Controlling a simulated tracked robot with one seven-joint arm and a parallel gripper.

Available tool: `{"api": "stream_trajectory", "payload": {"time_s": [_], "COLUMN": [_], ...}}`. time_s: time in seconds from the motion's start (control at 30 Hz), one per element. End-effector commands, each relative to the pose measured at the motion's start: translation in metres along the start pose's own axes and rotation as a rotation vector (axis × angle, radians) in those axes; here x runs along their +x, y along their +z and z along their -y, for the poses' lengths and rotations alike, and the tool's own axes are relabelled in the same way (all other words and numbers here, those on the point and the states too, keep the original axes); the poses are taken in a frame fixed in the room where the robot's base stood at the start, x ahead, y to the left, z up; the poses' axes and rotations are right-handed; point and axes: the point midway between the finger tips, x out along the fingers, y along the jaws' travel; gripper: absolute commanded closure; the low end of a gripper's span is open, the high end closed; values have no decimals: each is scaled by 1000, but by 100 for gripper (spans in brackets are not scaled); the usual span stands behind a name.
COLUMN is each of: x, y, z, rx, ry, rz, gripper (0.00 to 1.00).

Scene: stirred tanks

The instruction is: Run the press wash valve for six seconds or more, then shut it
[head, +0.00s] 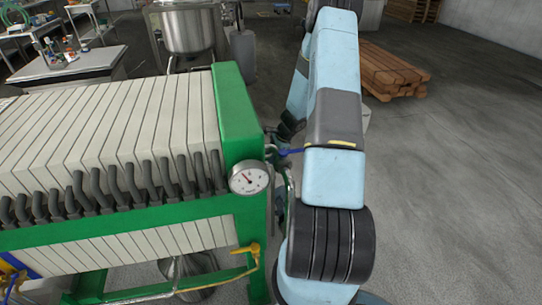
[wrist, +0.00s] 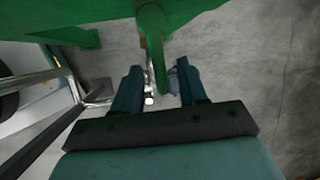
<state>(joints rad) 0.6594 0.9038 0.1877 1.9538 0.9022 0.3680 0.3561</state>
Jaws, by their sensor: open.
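The filter press has a green frame (head: 238,115) and pale plates (head: 120,120). A small blue lever (head: 291,152) sits on pipework at its right end, partly hidden behind my arm; it looks like the wash valve's handle. In the wrist view my gripper (wrist: 158,68) is open, its two fingers on either side of a green pipe (wrist: 152,35). A small grey-blue piece (wrist: 172,82) shows beside the right finger; I cannot tell whether it is the lever or whether a finger touches it. In the head view my gripper is mostly hidden by my arm.
A round gauge (head: 249,178) is on the press's end. A yellow-handled valve (head: 245,250) is low on the front. A steel tank (head: 190,28) stands behind, and stacked timber (head: 392,70) lies at the back right. The floor on the right is clear.

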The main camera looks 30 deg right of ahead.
Motion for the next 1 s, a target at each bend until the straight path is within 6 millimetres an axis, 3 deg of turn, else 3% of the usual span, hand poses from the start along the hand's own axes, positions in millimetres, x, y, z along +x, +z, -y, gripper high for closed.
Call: {"api": "stream_trajectory", "payload": {"time_s": [0.33,0.77,1.0], "x": [4,4,4], "y": [0,1,1], "z": [0,0,0], "rx": [0,-2,-2], "ry": [1,1,1], "rz": [0,1,1], "gripper": [58,98,100]}}
